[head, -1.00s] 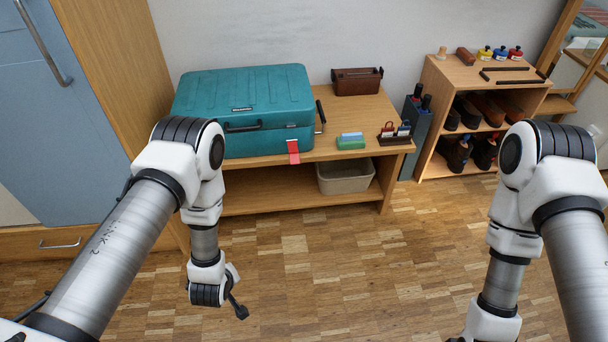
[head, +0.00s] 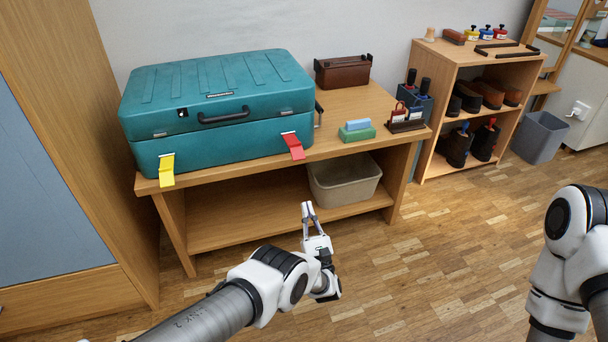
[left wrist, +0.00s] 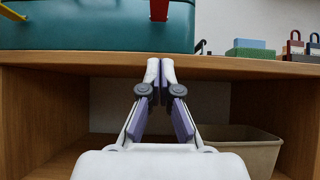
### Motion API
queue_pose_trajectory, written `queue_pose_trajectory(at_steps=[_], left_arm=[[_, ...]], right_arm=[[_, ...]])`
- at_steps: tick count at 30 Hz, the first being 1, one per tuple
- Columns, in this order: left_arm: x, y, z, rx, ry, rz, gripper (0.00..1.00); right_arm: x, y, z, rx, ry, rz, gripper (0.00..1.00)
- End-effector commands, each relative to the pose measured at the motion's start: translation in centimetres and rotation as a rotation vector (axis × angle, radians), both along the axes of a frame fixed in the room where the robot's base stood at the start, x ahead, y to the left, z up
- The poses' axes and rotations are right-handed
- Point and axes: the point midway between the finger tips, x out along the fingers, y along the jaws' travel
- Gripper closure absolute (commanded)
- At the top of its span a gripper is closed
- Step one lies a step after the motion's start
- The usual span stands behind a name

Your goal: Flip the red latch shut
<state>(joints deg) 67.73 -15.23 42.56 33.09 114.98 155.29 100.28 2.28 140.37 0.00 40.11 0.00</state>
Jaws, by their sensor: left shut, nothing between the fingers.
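The red latch (head: 293,145) hangs open at the right of the front of a closed teal case (head: 235,130), its flap sticking out and down. It also shows at the top of the left wrist view (left wrist: 159,9). A yellow latch (head: 167,170) hangs open in the same way at the left of the case front. My left gripper (head: 307,206) is shut and empty, fingers pointing up, in front of the bench and lower than the latch, apart from it. In the left wrist view its fingertips (left wrist: 160,62) are together before the bench edge. My right gripper is out of view.
The wooden bench (head: 225,225) carries the case, a brown box (head: 343,72), a green and blue block (head: 357,131) and a small rack (head: 405,122). A beige bin (head: 343,180) stands on its lower shelf. The floor in front is clear.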

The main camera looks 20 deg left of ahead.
Motion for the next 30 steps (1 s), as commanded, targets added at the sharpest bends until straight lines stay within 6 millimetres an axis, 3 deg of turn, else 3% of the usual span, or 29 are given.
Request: queue_pose_trajectory(at_steps=[8, 13, 15, 20, 27, 30], left_arm=[[0.3, 0.2, 0.4, 0.004, 0.002, 0.001, 1.00], [1.8, 1.3, 2.0, 0.005, 0.002, 0.003, 1.00], [2.4, 1.4, 1.2, 0.005, 0.004, -0.001, 1.00], [3.2, 2.0, 2.2, 0.005, 0.002, 0.000, 1.00], [6.3, 4.3, 6.3, 0.004, 0.002, 0.003, 1.00], [5.8, 3.7, 8.2, 0.005, 0.006, -0.001, 1.00]], right_arm=[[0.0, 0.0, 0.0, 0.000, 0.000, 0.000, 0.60], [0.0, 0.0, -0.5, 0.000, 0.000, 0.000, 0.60], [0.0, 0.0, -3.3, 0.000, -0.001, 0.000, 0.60], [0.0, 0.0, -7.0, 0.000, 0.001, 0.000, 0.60], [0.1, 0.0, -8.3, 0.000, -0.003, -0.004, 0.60], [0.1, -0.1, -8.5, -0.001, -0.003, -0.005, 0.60]])
